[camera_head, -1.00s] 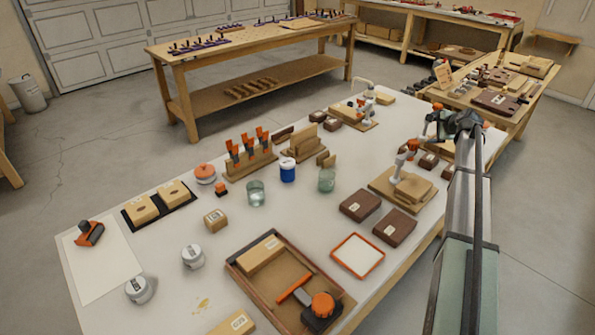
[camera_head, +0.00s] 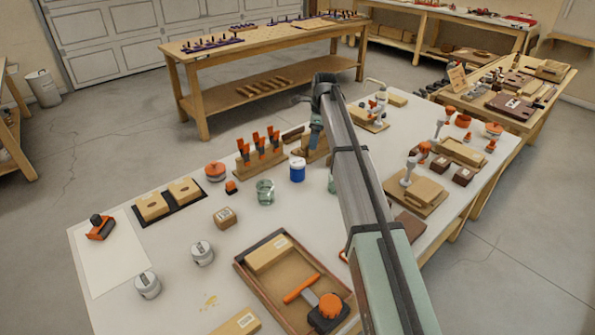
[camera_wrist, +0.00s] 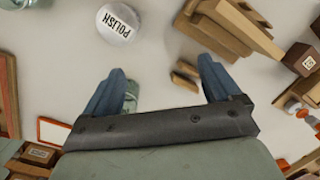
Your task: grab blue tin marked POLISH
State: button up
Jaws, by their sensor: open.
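The blue tin (camera_head: 297,171) with a white lid stands upright on the white-topped bench, left of my arm in the head view. In the wrist view its white lid (camera_wrist: 118,24) shows the word POLISH, at the top, left of centre and beyond my fingertips. My gripper (camera_wrist: 161,72) is open, with its two blue fingers apart and nothing held between them. In the head view my gripper (camera_head: 314,141) hangs from the end of the arm, just behind and right of the tin, apart from it.
A glass jar (camera_head: 265,192) stands left of the tin; another jar (camera_wrist: 130,97) is partly hidden behind my left finger. An orange-handled tool rack (camera_head: 260,153) and wooden blocks (camera_wrist: 186,76) are close by. A wooden tray (camera_head: 275,292) lies in front.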

jog(key=g+h, duration=0.1)
send_over(296, 161)
jog(key=shift+w+d+r+m, duration=0.1)
jog(key=shift+w+d+m, duration=0.15)
jog(key=shift+w+m, duration=0.1)
jog(key=shift+s+a, duration=0.25)
jog(key=shift+a, duration=0.15)
notch_tip(296, 161, down, 9)
jog(key=shift+d+r, duration=0.1)
jog(key=shift+r, duration=0.1)
jog(key=shift+s+d+f, duration=0.1)
jog(key=shift+d+f, duration=0.05)
jog(key=shift+f, duration=1.15)
jog(key=shift+s+d+f, duration=0.1)
jog(key=shift+d+f, duration=0.05)
jog(key=shift+f, duration=1.15)
jog(key=shift+c, duration=0.4)
jog(key=c, duration=1.2)
jog(key=shift+r, duration=0.15)
